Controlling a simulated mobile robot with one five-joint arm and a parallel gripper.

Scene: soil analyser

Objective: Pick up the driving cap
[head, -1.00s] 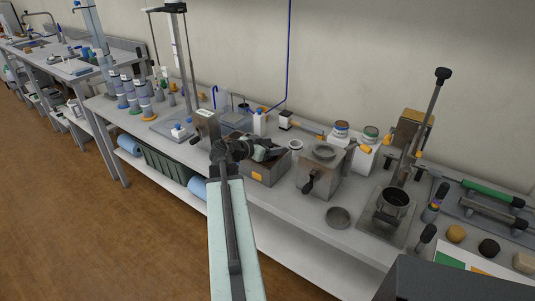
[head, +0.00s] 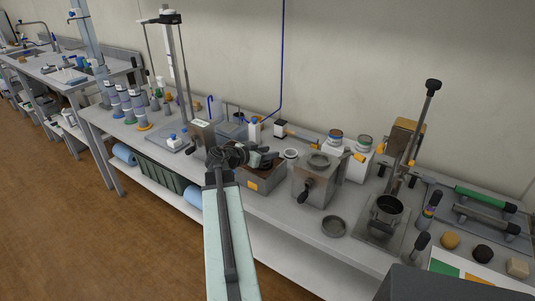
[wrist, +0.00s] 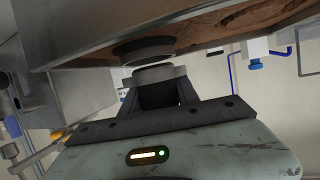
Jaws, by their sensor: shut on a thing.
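My gripper (head: 262,157) is over the open metal box with the orange label in the head view. In the wrist view my gripper (wrist: 160,85) is shut on a round grey piece (wrist: 160,74), which I take to be the driving cap. Its rim shows between the fingertips; the rest is hidden by the fingers. A darker round disc (wrist: 146,50) lies just beyond it, close under a large grey metal surface; I cannot tell whether they touch. In the head view the held piece cannot be made out clearly.
The metal box (head: 262,182) is close below my gripper. A metal block with a dark handle (head: 317,181) stands to its right, with a shallow dish (head: 334,226) in front. A press with a tall lever (head: 415,130) stands further right. Bottles (head: 125,101) stand at left.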

